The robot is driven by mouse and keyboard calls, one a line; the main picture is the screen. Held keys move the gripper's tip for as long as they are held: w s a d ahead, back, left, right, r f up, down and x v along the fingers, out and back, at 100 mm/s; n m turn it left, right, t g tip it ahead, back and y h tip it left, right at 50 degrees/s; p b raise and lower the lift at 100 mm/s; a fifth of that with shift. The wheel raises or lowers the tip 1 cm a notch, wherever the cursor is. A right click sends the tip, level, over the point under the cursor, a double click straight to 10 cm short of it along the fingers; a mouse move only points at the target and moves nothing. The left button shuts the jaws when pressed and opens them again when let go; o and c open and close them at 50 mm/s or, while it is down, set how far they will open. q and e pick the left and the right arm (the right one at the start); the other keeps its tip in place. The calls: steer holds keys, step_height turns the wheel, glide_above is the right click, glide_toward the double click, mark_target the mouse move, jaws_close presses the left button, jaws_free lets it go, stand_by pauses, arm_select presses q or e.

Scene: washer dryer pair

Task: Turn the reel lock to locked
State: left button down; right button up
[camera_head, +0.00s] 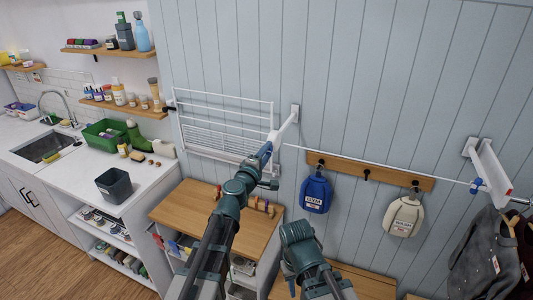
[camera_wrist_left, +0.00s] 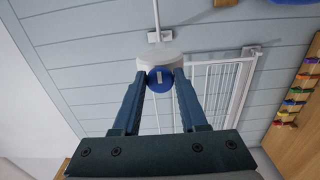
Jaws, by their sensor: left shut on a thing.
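The reel lock is a round blue knob (camera_wrist_left: 160,79) with a short pale mark, upright in the left wrist view. It sits on the end of a white reel body (camera_wrist_left: 162,59). My left gripper (camera_wrist_left: 160,84) is shut on the knob, one blue finger on each side. In the head view my left gripper (camera_head: 268,152) reaches the white reel arm (camera_head: 286,124) on the panelled wall and hides the knob. My right gripper (camera_head: 291,268) is low in the head view, and its fingers cannot be made out clearly.
A white line runs right from the reel to a wall bracket (camera_head: 490,170) with a blue piece. A folded white rack (camera_head: 225,120) is left of the reel. Below are a peg rail (camera_head: 342,167) with bags and a wooden-topped cabinet (camera_head: 185,212).

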arm_select(q)
steer(key=shift+s, duration=0.1)
steer(key=shift+c, duration=2.4)
jaws_free()
